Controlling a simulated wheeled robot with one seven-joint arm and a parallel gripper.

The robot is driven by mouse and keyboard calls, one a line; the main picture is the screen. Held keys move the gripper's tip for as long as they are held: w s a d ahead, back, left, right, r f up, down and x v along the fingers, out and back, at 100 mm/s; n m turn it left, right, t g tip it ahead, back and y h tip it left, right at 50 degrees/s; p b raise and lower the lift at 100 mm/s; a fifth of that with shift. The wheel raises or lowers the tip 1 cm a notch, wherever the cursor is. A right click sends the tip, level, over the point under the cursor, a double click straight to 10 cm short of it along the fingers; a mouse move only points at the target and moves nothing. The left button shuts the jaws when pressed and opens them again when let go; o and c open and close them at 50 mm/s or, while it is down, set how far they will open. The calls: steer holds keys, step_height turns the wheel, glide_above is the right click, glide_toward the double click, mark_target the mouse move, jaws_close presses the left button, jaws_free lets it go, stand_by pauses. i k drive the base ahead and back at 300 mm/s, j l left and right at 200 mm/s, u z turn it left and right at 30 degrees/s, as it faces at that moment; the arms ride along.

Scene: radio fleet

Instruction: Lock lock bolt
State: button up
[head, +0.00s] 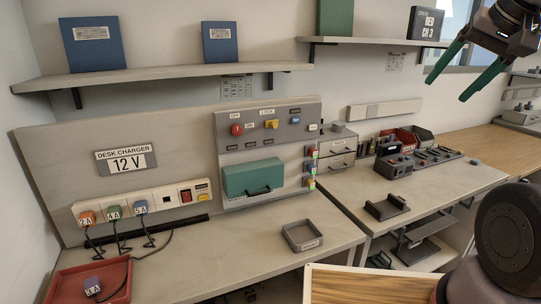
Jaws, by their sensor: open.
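A yellow lock bolt (271,124) sits on the grey upper panel (225,140), beside a small label that seems to read LOCK. Its exact setting is too small to tell. A red knob (236,130) with OFF and ON labels is to its left on the same panel. Below them is a teal cover (252,177) with a dark handle.
A shelf (160,76) with blue binders runs above the panel. The desk charger (140,207) has several plugs and cables. A red tray (93,285) and a small grey tray (303,236) are on the desk. Radios and bins (398,140) stand at right. The desk front is mostly clear.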

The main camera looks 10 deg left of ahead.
mark_target(273, 123)
steer(key=i+j+u, duration=0.1)
steer(key=u, duration=0.25)
steer(key=i+u, duration=0.15)
steer(key=u, duration=0.2)
steer(key=i+u, duration=0.15)
steer(key=u, duration=0.2)
